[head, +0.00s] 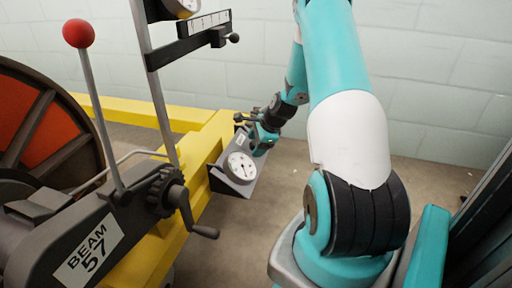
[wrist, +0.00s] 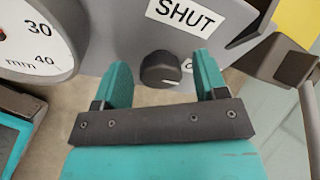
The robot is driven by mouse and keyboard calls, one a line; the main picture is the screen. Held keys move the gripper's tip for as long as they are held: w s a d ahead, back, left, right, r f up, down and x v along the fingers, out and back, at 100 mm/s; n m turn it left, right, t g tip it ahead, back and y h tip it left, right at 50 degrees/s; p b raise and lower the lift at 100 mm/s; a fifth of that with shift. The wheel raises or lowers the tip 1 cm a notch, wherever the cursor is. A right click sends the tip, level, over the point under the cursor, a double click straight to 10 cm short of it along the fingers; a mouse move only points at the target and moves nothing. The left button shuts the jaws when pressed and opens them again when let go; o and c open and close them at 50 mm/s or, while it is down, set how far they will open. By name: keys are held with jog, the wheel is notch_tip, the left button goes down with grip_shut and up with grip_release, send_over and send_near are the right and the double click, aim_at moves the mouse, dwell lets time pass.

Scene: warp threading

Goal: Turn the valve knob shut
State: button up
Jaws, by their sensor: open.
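The valve knob (wrist: 160,69) is a small black round knob with a pale pointer mark at its right side, set on a grey panel (wrist: 112,38). A white SHUT label (wrist: 186,14) is above it. A second white label right of the knob is mostly hidden by a finger. My gripper (wrist: 162,74) is open, its teal fingers on either side of the knob in the wrist view, with a visible gap on both sides. How deep the fingers reach is unclear. In the head view my gripper (head: 262,137) is at the panel's upper right and hides the knob.
A white round gauge (head: 241,167) is beside the knob; its edge shows in the wrist view (wrist: 30,38). The panel is on a yellow beam (head: 207,150). A crank handle (head: 203,231), a red-balled lever (head: 78,34) and a reel stand left. Floor to the right is clear.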

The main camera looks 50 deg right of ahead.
jog(key=c, duration=0.9)
jog(key=shift+r+n+p, duration=0.1)
jog(key=shift+n+p, duration=0.2)
jog(key=shift+p, duration=0.3)
jog(key=n+p, duration=0.2)
jog(key=p, duration=0.1)
jog(key=shift+s+r+n, duration=0.1)
jog(key=shift+n, duration=0.3)
jog(key=n+t+p, duration=0.1)
jog(key=n+p, duration=0.2)
jog(key=n, duration=0.1)
jog(key=shift+n, duration=0.3)
jog(key=n+p, duration=0.2)
jog(key=n, duration=0.3)
jog(key=shift+s+f+t+p, duration=0.1)
jog(key=shift+f+t+p, duration=0.2)
jog(key=shift+p, duration=0.1)
jog(key=n+p, duration=0.1)
jog(key=n, duration=0.3)
jog(key=shift+n+t, duration=0.3)
jog(key=shift+n, duration=0.2)
